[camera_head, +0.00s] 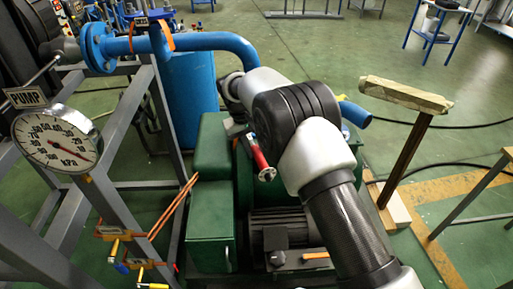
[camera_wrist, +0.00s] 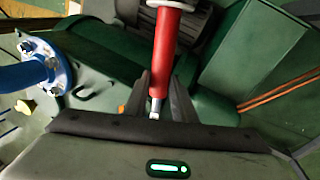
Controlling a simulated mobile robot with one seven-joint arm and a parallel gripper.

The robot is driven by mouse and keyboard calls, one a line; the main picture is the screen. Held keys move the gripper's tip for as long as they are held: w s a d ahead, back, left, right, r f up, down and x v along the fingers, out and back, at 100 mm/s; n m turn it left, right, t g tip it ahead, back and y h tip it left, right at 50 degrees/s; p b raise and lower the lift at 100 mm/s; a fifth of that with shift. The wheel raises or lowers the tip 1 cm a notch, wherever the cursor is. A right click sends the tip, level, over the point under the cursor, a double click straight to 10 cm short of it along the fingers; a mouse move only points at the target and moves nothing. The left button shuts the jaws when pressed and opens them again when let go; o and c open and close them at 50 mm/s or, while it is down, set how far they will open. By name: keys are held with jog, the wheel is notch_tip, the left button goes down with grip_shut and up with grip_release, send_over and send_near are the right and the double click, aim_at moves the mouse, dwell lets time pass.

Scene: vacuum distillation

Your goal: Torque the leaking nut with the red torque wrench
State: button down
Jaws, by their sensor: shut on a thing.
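The red torque wrench shows in the head view (camera_head: 260,160) beside my arm, over the green pump unit. In the wrist view (camera_wrist: 168,45) its red handle runs from the top edge down to a thin metal end between my dark fingers. My gripper (camera_wrist: 160,92) is shut on the wrench; in the head view my arm mostly hides it. A blue flange with several bolts (camera_wrist: 42,66) is at the left of the wrist view, apart from the wrench. I cannot tell which nut leaks.
The green pump unit (camera_head: 211,215) stands below my arm, with a dark motor (camera_head: 280,225) in front. A pressure gauge (camera_head: 57,138) and grey frame are at the left. A blue tank (camera_head: 188,95) stands behind. A wooden-topped stand (camera_head: 405,95) is at the right; green floor lies beyond.

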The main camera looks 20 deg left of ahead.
jog(key=shift+a+r, duration=0.1)
jog(key=shift+r, duration=0.05)
jog(key=shift+s+a+m, duration=0.3)
jog(key=shift+a, duration=0.15)
jog(key=shift+w+d, duration=0.1)
jog(key=shift+d, duration=0.05)
jog(key=shift+w+d, duration=0.15)
jog(key=shift+w+d, duration=0.1)
jog(key=shift+d, duration=0.1)
jog(key=shift+r, duration=0.15)
jog(key=shift+r+p, duration=2.65)
jog(key=shift+r, duration=1.5)
